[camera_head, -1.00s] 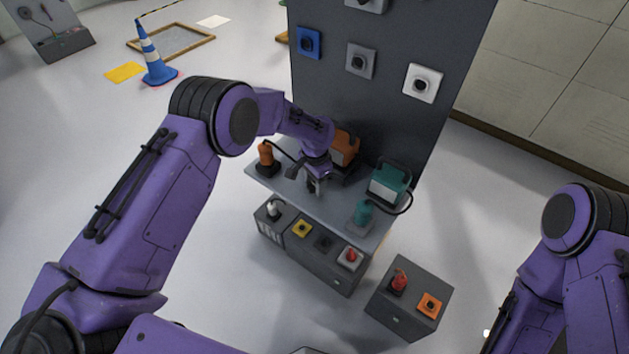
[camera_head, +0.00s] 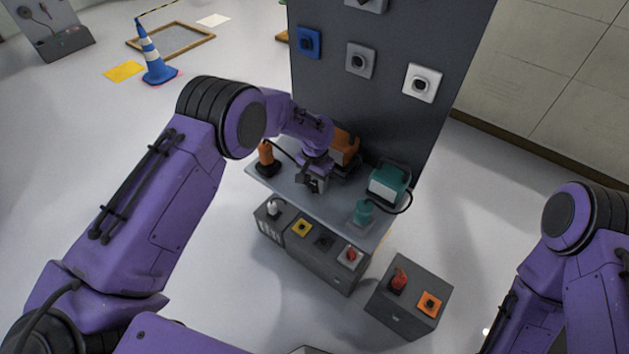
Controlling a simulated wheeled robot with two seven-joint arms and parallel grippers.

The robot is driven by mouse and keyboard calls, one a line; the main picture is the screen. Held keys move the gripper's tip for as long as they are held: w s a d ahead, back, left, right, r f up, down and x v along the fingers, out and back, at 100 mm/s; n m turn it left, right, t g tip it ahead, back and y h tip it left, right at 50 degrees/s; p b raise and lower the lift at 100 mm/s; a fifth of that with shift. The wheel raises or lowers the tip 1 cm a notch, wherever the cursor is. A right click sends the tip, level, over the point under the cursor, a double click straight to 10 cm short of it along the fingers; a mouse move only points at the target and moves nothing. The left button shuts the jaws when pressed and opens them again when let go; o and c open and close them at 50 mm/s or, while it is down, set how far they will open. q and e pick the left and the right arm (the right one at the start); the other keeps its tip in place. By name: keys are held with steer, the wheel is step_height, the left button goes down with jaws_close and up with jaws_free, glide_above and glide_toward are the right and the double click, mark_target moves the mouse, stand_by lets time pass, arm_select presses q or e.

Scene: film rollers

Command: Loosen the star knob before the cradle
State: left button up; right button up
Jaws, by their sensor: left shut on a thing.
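My left gripper (camera_head: 314,187) points down at the grey shelf (camera_head: 338,216), just in front of the orange machine (camera_head: 345,146). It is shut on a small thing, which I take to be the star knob. The knob itself is hidden by the fingers and is too small to make out. My wrist partly covers the orange machine, and I cannot clearly tell a cradle there. My right arm shows at the right edge, but its gripper is out of view.
An orange bottle-like device (camera_head: 266,156) stands left of my gripper. A teal machine (camera_head: 388,183) with a black cable and a teal device (camera_head: 363,211) stand to the right. A dark panel (camera_head: 390,115) rises behind. Boxes with switches (camera_head: 325,255) sit below, with a separate box (camera_head: 405,305) at right.

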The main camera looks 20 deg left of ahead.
mark_target(315, 184)
arm_select(q)
steer(key=o, duration=1.1)
steer(key=shift+c, duration=0.2)
step_height(315, 184, up, 11)
steer(key=b, duration=0.2)
steer(key=shift+f, duration=0.2)
